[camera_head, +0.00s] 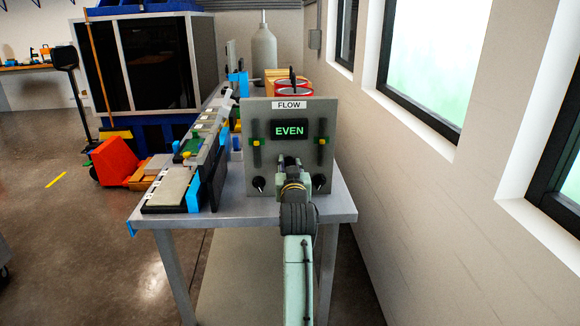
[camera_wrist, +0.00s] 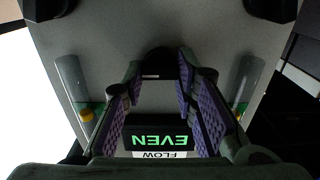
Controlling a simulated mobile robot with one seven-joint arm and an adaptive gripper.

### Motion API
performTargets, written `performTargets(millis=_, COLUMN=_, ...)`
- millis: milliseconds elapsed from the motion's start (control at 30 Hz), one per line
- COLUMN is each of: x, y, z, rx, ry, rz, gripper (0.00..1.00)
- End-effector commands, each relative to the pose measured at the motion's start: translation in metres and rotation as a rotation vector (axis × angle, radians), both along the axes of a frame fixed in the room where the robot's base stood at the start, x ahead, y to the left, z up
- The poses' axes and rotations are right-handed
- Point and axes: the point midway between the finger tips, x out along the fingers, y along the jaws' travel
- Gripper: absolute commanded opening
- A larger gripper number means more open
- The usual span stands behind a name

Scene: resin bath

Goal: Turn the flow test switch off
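The grey flow panel (camera_head: 262,166) stands upright on the bench, with a FLOW label (camera_head: 289,105) and a display (camera_head: 289,130) reading EVEN in green. The wrist view shows it upside down. My gripper (camera_head: 291,163) is in front of the panel's lower middle and covers that part in the head view. In the wrist view my gripper (camera_wrist: 160,82) is open, its purple-padded fingers apart. A dark rounded part (camera_wrist: 160,58) on the panel shows between and beyond the fingertips; it may be the test switch. I cannot tell its position or whether the fingers touch it.
Black knobs (camera_head: 259,183) (camera_head: 318,181) sit at the panel's lower corners. The grey bench (camera_head: 338,205) carries a long fixture (camera_head: 172,186) at left. A wall with windows (camera_head: 432,60) runs along the right.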

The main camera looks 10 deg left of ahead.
Motion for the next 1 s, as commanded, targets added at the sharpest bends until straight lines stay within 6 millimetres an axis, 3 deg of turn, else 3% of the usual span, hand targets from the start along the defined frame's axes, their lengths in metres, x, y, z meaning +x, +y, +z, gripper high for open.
performTargets(millis=333, x=-0.0001, y=-0.0001, z=0.0, rx=0.0, ry=0.0, rz=0.0, gripper=0.0)
performTargets(millis=667, x=-0.0001, y=-0.0001, z=-0.0004, rx=-0.041, ry=-0.012, rz=0.0, gripper=0.0)
performTargets(millis=1000, x=0.0, y=-0.0001, z=-0.0007, rx=-0.261, ry=-0.075, rz=-0.002, gripper=0.0)
